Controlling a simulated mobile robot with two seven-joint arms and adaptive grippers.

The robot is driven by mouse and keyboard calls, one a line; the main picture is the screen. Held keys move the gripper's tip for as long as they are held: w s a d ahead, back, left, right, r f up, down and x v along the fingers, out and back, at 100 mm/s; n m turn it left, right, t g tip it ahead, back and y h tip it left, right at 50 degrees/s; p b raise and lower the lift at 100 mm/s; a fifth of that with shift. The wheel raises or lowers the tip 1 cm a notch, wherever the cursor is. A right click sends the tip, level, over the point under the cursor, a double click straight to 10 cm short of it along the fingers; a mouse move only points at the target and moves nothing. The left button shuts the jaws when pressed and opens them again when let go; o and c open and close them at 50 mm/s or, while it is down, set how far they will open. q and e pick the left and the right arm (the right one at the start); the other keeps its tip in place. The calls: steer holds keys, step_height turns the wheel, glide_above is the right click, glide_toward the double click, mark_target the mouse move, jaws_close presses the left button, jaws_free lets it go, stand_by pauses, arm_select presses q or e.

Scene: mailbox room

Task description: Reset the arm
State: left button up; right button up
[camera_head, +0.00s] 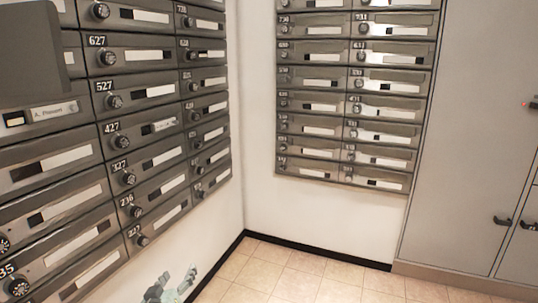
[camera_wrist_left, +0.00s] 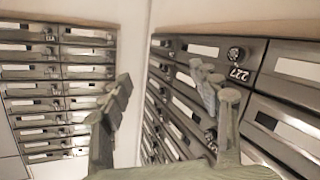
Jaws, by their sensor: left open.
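My left gripper (camera_head: 172,288) shows at the bottom of the head view, low beside the left mailbox wall, with only its end part in the picture. In the left wrist view its two fingers (camera_wrist_left: 165,95) stand apart with nothing between them. The finger on the right overlaps the mailbox fronts near number 227 (camera_wrist_left: 238,76) in that view. I cannot tell whether it touches them. My right gripper is in neither view.
Grey mailboxes (camera_head: 128,90) cover the left wall, and more mailboxes (camera_head: 385,104) hang on the back wall. A dark flat panel (camera_head: 32,55) sticks out at the upper left. Grey cabinet doors (camera_head: 470,130) stand at right. The tiled floor (camera_head: 300,278) is clear.

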arm_select(q)
steer(key=s+f+m+g, duration=0.3)
steer(key=s+f+g, duration=0.5)
steer(key=s+f, duration=1.15)
steer(key=s+a+f+m+g, duration=0.1)
steer(key=s+f+g, duration=0.1)
steer(key=s, duration=0.7)
steer(key=s+a+f+m+g+y, duration=0.1)
steer(key=s+f+g, duration=0.1)
steer(key=s, duration=0.7)
steer(key=shift+f+m+g, duration=0.3)
steer(key=shift+f+g, duration=0.1)
steer(key=shift+f, duration=0.4)
steer(key=shift+c, duration=0.5)
